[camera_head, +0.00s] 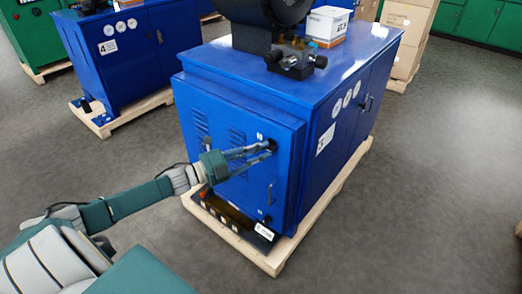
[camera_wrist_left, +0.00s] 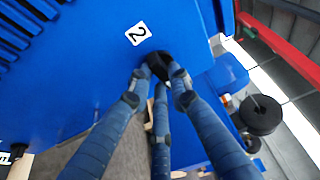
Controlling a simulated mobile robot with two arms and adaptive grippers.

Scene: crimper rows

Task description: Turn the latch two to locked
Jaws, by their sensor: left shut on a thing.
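Latch two (camera_head: 273,144) is a dark knob near the upper right corner of the blue cabinet's end door (camera_head: 240,185). In the left wrist view the black latch (camera_wrist_left: 158,62) sits just beside a white label with a "2" (camera_wrist_left: 138,34). My left gripper (camera_head: 267,151) reaches it from the left. In the wrist view its blue-grey fingers (camera_wrist_left: 158,78) are closed around the latch, covering part of it. The latch's exact turn angle cannot be told. My right gripper is not in view.
The cabinet stands on a wooden pallet (camera_head: 270,261). A white box (camera_head: 327,23) and black fittings (camera_head: 292,65) are on top. Another blue cabinet (camera_head: 125,45) stands behind left. Grey floor (camera_head: 430,190) is clear at right.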

